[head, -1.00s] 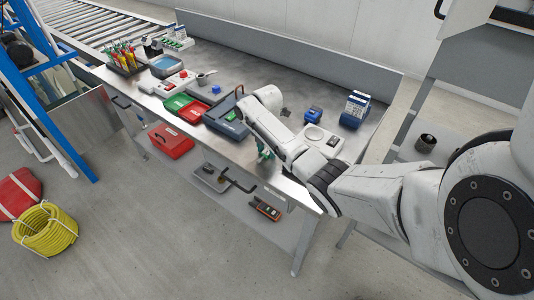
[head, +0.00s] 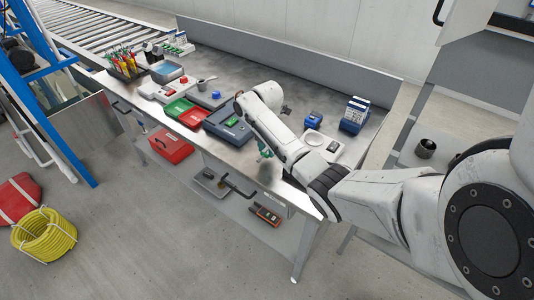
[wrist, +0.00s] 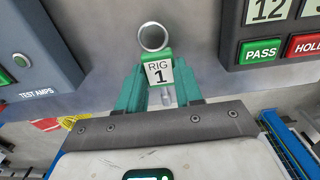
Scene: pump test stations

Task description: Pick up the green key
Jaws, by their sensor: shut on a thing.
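The green key (wrist: 158,58) has a white tag reading RIG 1 and a metal ring at its far end. It sits between the teal fingertips of my gripper (wrist: 160,86) in the wrist view, and the fingers are shut on it. A short metal part shows between the fingers below the tag. In the head view my gripper (head: 265,150) is over the front part of the steel bench (head: 262,172), partly behind my arm. The key cannot be made out there, and I cannot tell how high it is above the bench.
In the wrist view a grey box marked TEST AMPS (wrist: 30,70) stands left and a panel with PASS and HOLD buttons (wrist: 275,40) right. Green and red trays (head: 192,115), a blue-grey case (head: 228,125), a white unit (head: 322,143) and blue boxes (head: 355,115) stand on the bench.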

